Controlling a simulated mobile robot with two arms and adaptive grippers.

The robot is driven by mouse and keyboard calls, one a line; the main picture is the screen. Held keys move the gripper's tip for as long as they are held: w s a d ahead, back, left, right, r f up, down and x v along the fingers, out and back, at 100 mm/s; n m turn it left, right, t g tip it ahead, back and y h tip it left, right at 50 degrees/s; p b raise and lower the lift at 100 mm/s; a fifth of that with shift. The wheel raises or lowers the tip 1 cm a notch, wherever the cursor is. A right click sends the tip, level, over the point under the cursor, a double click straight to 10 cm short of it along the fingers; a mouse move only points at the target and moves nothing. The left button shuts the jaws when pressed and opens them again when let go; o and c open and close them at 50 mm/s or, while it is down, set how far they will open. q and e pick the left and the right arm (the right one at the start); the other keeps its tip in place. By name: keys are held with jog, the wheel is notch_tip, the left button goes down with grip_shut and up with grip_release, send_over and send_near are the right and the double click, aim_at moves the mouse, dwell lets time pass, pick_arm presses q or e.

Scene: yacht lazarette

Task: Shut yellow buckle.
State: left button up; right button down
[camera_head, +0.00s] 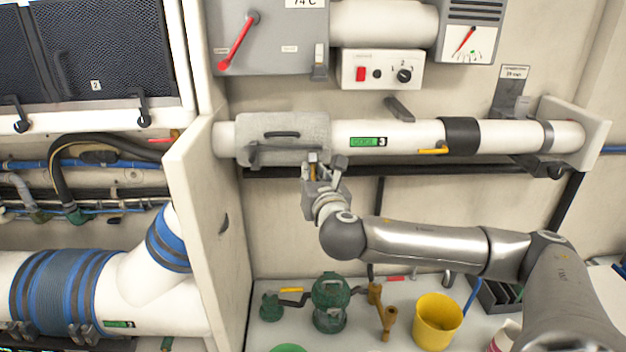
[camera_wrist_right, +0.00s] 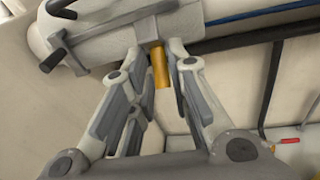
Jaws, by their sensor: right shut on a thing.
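A grey cover (camera_head: 290,128) wraps the left part of the white pipe (camera_head: 400,136). A yellow buckle lever (camera_head: 314,172) hangs at the cover's lower right edge. In the right wrist view the lever (camera_wrist_right: 160,68) points down from the cover (camera_wrist_right: 120,22), between my fingers. My right gripper (camera_head: 326,163) is below the cover and shut on this lever; it also shows in the right wrist view (camera_wrist_right: 168,50). The fingers partly hide the lever, and its catch cannot be made out. My left gripper is not in view.
A dark latch (camera_head: 254,154) sits on the cover's lower left. A black band (camera_head: 461,137) farther right has another yellow lever (camera_head: 433,151). A white panel (camera_head: 205,200) stands left. Below are a green pump (camera_head: 331,302) and a yellow bucket (camera_head: 437,321).

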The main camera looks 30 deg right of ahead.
aim_at(313, 161)
jog(key=r+g, duration=0.1)
jog(key=r+g+y, duration=0.1)
jog(key=shift+w+d+g, duration=0.1)
jog(key=shift+w+g, duration=0.15)
jog(key=shift+g, duration=0.15)
jog(key=shift+w+d+r+m+g+y, duration=0.15)
jog(key=shift+r+g+y, duration=0.2)
jog(key=shift+g, duration=0.2)
jog(key=shift+w+d+r+m+g+y, duration=0.15)
jog(key=shift+r+g+y, duration=0.15)
jog(key=shift+g, duration=0.25)
jog(key=shift+w+d+r+g+y, duration=0.1)
jog(key=shift+w+r+g+y, duration=0.15)
jog(key=shift+g, duration=0.35)
jog(key=shift+w+d+r+g+y, duration=0.15)
jog(key=shift+g+y, duration=0.25)
jog(key=shift+g, duration=0.2)
jog(key=shift+w+d+r+g+y, duration=0.1)
jog(key=shift+w+r+g+y, duration=0.15)
jog(key=shift+g, duration=0.35)
jog(key=c, duration=1.7)
grip_release()
jog(key=shift+o, duration=1.1)
jog(key=shift+d+f, duration=0.1)
jog(key=shift+f, duration=0.05)
